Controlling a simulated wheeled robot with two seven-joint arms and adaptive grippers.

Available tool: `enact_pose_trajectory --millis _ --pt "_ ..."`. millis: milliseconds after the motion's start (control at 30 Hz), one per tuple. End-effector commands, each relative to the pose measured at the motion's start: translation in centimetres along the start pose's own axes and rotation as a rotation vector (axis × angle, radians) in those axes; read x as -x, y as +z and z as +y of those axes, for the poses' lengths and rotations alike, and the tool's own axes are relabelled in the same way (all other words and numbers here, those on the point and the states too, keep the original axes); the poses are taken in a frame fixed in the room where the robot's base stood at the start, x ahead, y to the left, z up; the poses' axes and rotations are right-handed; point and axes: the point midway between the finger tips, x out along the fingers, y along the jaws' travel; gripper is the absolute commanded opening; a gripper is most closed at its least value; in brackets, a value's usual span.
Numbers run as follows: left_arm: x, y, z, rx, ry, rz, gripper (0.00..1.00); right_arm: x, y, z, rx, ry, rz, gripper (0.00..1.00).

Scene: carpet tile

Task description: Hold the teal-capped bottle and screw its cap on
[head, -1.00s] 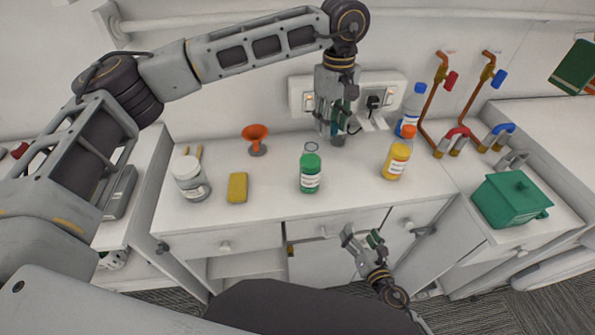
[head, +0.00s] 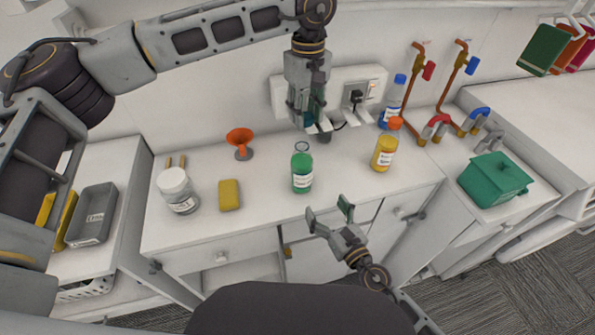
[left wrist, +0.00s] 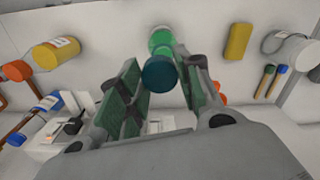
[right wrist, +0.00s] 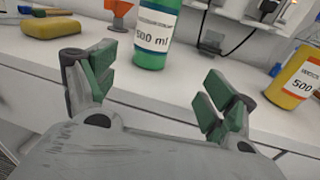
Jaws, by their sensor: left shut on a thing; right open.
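The green bottle (head: 302,171) stands upright and uncapped near the counter's front edge, its clear neck open. It also shows in the right wrist view (right wrist: 157,35). My left gripper (head: 311,124) is above and slightly behind the bottle, pointing down. It is shut on the teal cap (left wrist: 158,74), seen between its fingers in the left wrist view. The cap is apart from the bottle's mouth as far as I can tell. My right gripper (head: 329,212) is open and empty, just in front of the counter edge, facing the bottle from below right.
A yellow bottle (head: 384,153) with an orange cap and a blue-capped bottle (head: 391,112) stand to the right. The counter around the green bottle is clear.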

Motion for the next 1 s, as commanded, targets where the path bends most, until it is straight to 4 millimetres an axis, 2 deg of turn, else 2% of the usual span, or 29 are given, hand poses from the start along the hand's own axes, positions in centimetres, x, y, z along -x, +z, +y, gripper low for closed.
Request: enact_pose_trajectory --millis 267,700,1000 --pt "0.3 0.2 0.2 -0.026 0.001 0.0 0.27 0.1 1.4 0.7 0.05 0.015 -0.024 0.85" --pt "0.3 0.2 0.2 -0.027 0.001 0.0 0.26 0.1 1.5 0.8 0.052 0.015 -0.026 0.85" --pt "0.3 0.2 0.2 -0.027 0.001 0.0 0.26 -0.7 1.5 0.8 0.051 0.015 -0.027 0.85"
